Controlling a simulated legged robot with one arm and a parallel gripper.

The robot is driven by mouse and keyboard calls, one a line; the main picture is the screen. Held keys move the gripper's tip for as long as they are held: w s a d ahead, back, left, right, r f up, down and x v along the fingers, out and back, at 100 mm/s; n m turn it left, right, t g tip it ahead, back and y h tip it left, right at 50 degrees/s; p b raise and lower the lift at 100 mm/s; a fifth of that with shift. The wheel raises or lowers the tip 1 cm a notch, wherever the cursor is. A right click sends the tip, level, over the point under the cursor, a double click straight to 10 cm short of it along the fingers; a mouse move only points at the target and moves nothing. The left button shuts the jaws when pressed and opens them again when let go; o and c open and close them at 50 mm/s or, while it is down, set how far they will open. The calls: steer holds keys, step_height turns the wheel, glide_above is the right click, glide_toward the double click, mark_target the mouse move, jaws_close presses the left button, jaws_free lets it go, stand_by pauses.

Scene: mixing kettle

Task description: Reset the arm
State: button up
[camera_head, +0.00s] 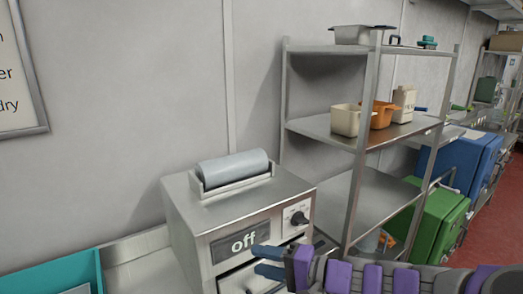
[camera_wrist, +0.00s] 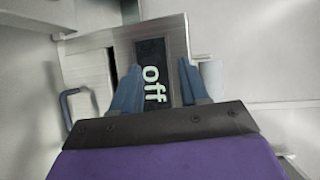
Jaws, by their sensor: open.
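My gripper (camera_head: 269,262) is open, with its two blue fingers apart and nothing seen between them. In the head view it is at the bottom, in front of a steel machine (camera_head: 186,222) with an "off" label (camera_head: 241,241). My purple and grey arm reaches in from the lower right. In the wrist view the gripper (camera_wrist: 154,85) faces the machine's front, and the "off" label (camera_wrist: 152,72) shows sideways between the fingers. I cannot tell whether the fingers touch the machine.
A grey roller (camera_head: 233,169) lies on the machine's top, and a knob (camera_head: 299,218) is on its front. A steel shelf (camera_head: 330,131) with containers stands to the right. Green (camera_head: 440,220) and blue (camera_head: 462,160) bins are beyond. A teal bin (camera_head: 60,278) is at lower left.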

steer(key=s+a+f+n+g+h, duration=0.2)
steer(key=s+f+n+g+h, duration=0.15)
steer(key=s, duration=0.55)
steer(key=s+a+f+n+g+h, duration=0.2)
steer(key=s+n+g, duration=0.15)
steer(key=s, duration=0.55)
steer(key=s+d+f+h, duration=0.2)
steer(key=s+d+h, duration=0.2)
steer(key=s+d, duration=0.2)
steer(key=s+d+f+m+g+h, duration=0.1)
steer(key=s+d+h, duration=0.4)
steer(key=d, duration=0.5)
steer(key=shift+s+d+f+m+g, duration=0.25)
steer(key=shift+s+f+m+g, duration=0.05)
steer(key=shift+s+f, duration=0.3)
steer(key=shift+a, duration=0.2)
